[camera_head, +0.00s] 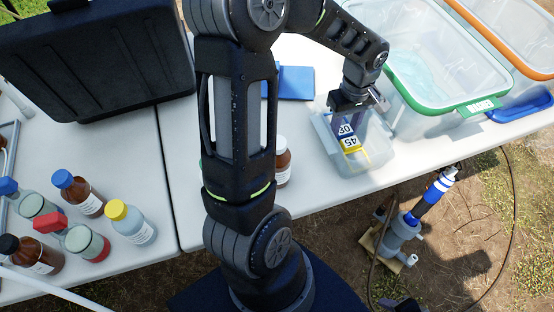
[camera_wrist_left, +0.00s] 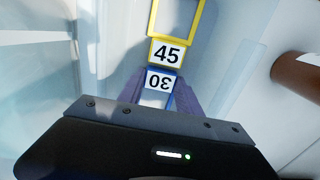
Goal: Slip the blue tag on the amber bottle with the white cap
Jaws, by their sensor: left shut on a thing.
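The blue tag (camera_head: 345,129), marked 30, is at the clear bin in the head view. It also shows in the left wrist view (camera_wrist_left: 160,82). My left gripper (camera_head: 348,110) points down over the bin, shut on the blue tag with a finger at each side of it. The amber bottle with the white cap (camera_head: 283,165) stands on the table left of the bin, partly hidden by my arm. Its brown side shows at the right of the left wrist view (camera_wrist_left: 296,73). My right gripper is not in view.
A yellow tag (camera_head: 352,149) marked 45 is in the clear bin (camera_head: 381,160), close to the blue tag. A green-rimmed tub (camera_head: 420,100) stands right behind. Several other bottles, including a yellow-capped one (camera_head: 134,225), stand at left. A black case (camera_head: 100,55) is behind them.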

